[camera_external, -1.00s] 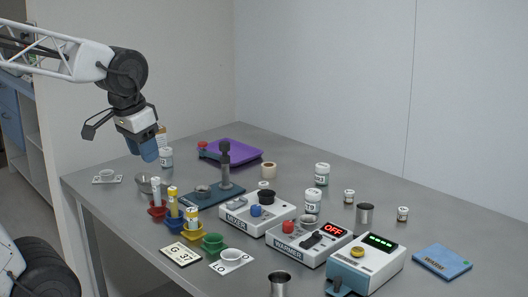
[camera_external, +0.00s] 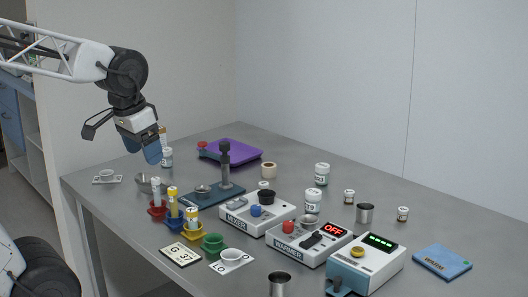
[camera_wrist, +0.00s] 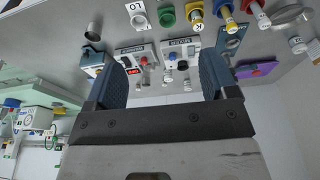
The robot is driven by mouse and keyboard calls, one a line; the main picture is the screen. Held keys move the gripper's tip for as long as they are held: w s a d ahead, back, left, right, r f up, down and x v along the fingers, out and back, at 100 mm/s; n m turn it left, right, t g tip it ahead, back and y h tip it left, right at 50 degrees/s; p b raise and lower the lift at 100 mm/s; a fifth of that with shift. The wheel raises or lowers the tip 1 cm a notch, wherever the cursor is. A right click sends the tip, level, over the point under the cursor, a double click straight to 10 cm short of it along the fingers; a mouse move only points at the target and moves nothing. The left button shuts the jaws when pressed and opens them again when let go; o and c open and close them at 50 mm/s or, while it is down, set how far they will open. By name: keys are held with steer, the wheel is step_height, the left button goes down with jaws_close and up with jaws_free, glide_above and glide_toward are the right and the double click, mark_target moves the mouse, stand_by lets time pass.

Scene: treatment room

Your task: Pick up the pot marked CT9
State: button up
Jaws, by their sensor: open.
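A white pot (camera_external: 313,201) whose visible marking ends in "T9" stands upright on the grey table, behind the gap between two white devices. A device hides part of its base. My gripper (camera_external: 152,153) is high over the left end of the table, far to the left of this pot. In the wrist view my gripper (camera_wrist: 162,76) shows two blue fingers apart with nothing held between them. I cannot make out the T9 marking in the wrist view.
Another white pot (camera_external: 322,174) stands behind the T9 pot, and a small jar (camera_external: 349,197) and metal cup (camera_external: 365,213) to its right. The warmer (camera_external: 310,243) is in front. A stand (camera_external: 225,168) rises between my gripper and the pot.

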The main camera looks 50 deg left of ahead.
stand_by(0.3)
steer(key=n+g+h, duration=0.2)
steer(key=n+h, duration=0.8)
steer(key=n, duration=0.5)
glide_above(312, 191)
steer(key=s+a, duration=0.1)
steer(key=s, duration=1.1)
step_height(312, 191, down, 14)
steer(key=w+a+f+n+h, duration=0.1)
steer(key=w+f+n, duration=0.1)
steer(key=w+f, duration=0.1)
steer(key=w+a+f+n+t+h, duration=0.1)
steer(key=w+f, duration=0.2)
steer(key=w, duration=0.1)
steer(key=w+a+f+n+t+h, duration=0.1)
steer(key=w+f+n, duration=0.1)
steer(key=w+f, duration=0.2)
steer(key=shift+a+n, duration=0.15)
steer(key=shift+n, duration=0.15)
steer(key=shift+x, duration=2.5)
steer(key=shift+r, duration=0.1)
steer(key=shift+c, duration=0.2)
